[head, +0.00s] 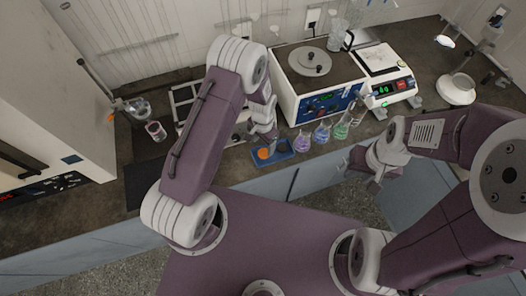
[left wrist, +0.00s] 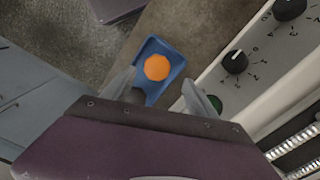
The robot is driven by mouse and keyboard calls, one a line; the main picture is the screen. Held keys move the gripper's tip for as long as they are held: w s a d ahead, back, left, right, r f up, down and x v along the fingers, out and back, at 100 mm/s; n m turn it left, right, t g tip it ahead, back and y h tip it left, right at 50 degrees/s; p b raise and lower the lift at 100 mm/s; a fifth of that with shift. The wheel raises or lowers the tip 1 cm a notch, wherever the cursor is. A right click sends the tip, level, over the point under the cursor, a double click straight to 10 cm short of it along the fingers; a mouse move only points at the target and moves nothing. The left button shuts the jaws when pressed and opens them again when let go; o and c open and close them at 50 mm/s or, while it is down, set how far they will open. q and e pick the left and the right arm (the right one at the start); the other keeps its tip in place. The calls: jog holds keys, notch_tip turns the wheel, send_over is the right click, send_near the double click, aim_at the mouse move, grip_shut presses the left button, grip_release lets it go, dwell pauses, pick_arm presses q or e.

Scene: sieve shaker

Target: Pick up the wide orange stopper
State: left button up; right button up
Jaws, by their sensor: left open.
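The wide orange stopper (head: 264,153) lies in a small blue tray (head: 285,156) near the front edge of the bench. In the left wrist view the orange stopper (left wrist: 157,67) is a round disc in the blue tray (left wrist: 174,58). My left gripper (head: 270,143) is above the tray. Its two fingers (left wrist: 160,92) are apart with nothing between them, and the stopper shows beyond their tips. A dark round thing (left wrist: 133,96) shows by the left finger, partly hidden. My right gripper (head: 363,176) hangs to the right, fingers apart and empty.
Flasks with purple (head: 302,143), blue (head: 321,133) and green (head: 341,131) contents stand right of the tray. A white and blue device (head: 322,102) stands behind, with a balance (head: 389,88) to its right. A jar (head: 155,131) stands at the left.

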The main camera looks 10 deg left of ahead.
aim_at(264, 152)
pick_arm(q)
jog(key=shift+s+d+f+p, duration=0.15)
jog(key=shift+s+f+p, duration=0.1)
jog(key=shift+f+p, duration=0.3)
jog(key=shift+s+d+f+p, duration=0.2)
jog(key=shift+f+p, duration=0.1)
jog(key=shift+f, duration=0.4)
notch_tip(264, 152, down, 2)
jog(key=shift+w+a+f, duration=0.1)
jog(key=shift+w, duration=0.05)
jog(key=shift+w+f, duration=0.1)
jog(key=shift+f, duration=0.05)
jog(key=c, duration=1.2)
jog(key=shift+c, duration=1.1)
